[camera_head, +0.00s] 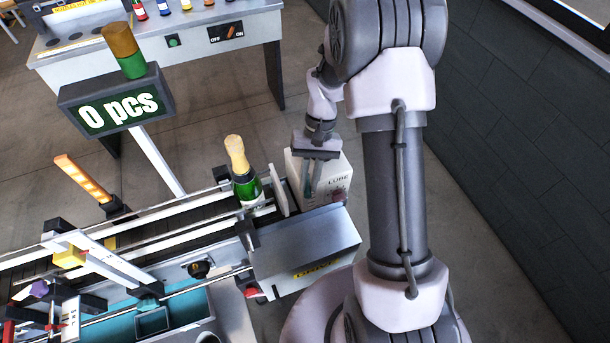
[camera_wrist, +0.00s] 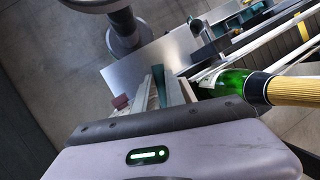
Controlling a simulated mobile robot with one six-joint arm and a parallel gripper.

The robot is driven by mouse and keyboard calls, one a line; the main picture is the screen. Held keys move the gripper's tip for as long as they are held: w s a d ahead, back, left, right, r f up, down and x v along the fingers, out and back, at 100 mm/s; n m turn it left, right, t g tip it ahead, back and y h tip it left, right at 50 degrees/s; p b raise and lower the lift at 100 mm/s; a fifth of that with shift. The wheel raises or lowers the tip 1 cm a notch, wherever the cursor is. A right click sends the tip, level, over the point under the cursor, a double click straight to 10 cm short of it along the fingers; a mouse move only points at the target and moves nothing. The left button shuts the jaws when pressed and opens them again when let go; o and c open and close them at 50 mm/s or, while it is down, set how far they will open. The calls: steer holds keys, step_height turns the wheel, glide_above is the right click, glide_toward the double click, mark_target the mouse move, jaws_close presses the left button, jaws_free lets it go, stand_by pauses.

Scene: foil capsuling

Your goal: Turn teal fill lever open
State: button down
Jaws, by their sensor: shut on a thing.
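My gripper (camera_head: 309,190) points down in front of the white box marked LUBE (camera_head: 338,192), at the right end of the conveyor. Its fingers (camera_wrist: 160,88) are close together in the wrist view. A narrow teal piece (camera_wrist: 158,76), which looks like the fill lever, shows between them, and the gripper is shut on it. Most of the lever is hidden by the fingers, and I cannot tell how far it is turned.
A green bottle with a gold neck (camera_head: 242,172) stands upright on the conveyor, left of my gripper; it also shows close by in the wrist view (camera_wrist: 225,82). A grey metal housing (camera_head: 305,245) is below. A counter reading 0 pcs (camera_head: 115,103) stands at upper left.

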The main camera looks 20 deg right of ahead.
steer(key=shift+d+n+g+h+p, duration=0.15)
steer(key=shift+d+n+h+p, duration=0.15)
steer(key=shift+n, duration=0.4)
steer(key=shift+d+n+g+h+p, duration=0.2)
steer(key=shift+n+p, duration=0.1)
steer(key=shift+n, duration=0.4)
steer(key=c, duration=1.4)
jaws_free()
steer(key=shift+r, duration=0.1)
steer(key=p+v, duration=0.2)
steer(key=v, duration=1.5)
steer(key=shift+r, duration=0.2)
